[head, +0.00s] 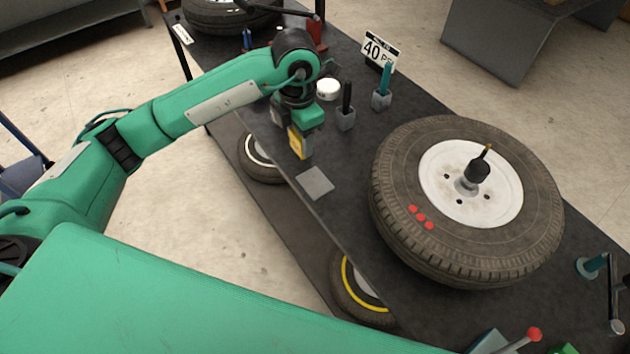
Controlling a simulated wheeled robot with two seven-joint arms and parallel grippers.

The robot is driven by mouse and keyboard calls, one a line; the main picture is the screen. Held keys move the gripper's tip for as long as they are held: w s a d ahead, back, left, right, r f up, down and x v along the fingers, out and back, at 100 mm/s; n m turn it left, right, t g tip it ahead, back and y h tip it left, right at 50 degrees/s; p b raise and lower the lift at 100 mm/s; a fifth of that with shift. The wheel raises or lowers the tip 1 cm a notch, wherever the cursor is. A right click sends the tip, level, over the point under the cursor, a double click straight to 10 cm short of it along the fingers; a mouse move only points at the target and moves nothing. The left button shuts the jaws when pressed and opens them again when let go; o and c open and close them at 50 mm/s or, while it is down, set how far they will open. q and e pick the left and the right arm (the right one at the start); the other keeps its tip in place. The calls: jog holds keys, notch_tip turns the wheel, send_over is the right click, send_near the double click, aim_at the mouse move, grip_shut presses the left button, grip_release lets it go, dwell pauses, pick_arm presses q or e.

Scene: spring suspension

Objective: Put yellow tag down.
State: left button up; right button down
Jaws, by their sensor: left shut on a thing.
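The yellow tag (297,143) is small and is held upright at the fingertips of my left gripper (299,132). The gripper is shut on it and points down above the near left edge of the dark table. A flat grey square pad (315,183) lies on the table just below and to the right of the tag in the picture. The tag looks apart from the pad, but its exact height above the table is hard to tell. My right gripper does not show.
A large tyre on a white rim (448,205) fills the table's right side. Small grey holders (345,119) with upright tools, a white round container (328,89) and a "40 PSI" sign (380,52) stand behind the gripper. More tyres lie on the lower shelf (285,225).

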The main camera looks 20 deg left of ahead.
pick_arm(q)
jog(key=w+d+r+n, duration=0.2)
jog(key=w+r+n, duration=0.2)
jog(key=n, duration=1.4)
notch_tip(320, 180, down, 16)
jog(key=p, duration=0.3)
jog(key=shift+r, duration=0.15)
notch_tip(320, 180, down, 4)
jog(key=shift+s+f+p, duration=0.1)
jog(key=shift+p, duration=0.65)
jog(key=shift+f, duration=0.15)
jog(key=shift+f, duration=0.2)
jog(key=o, duration=0.9)
jog(key=shift+o, duration=0.2)
jog(key=shift+r, duration=0.1)
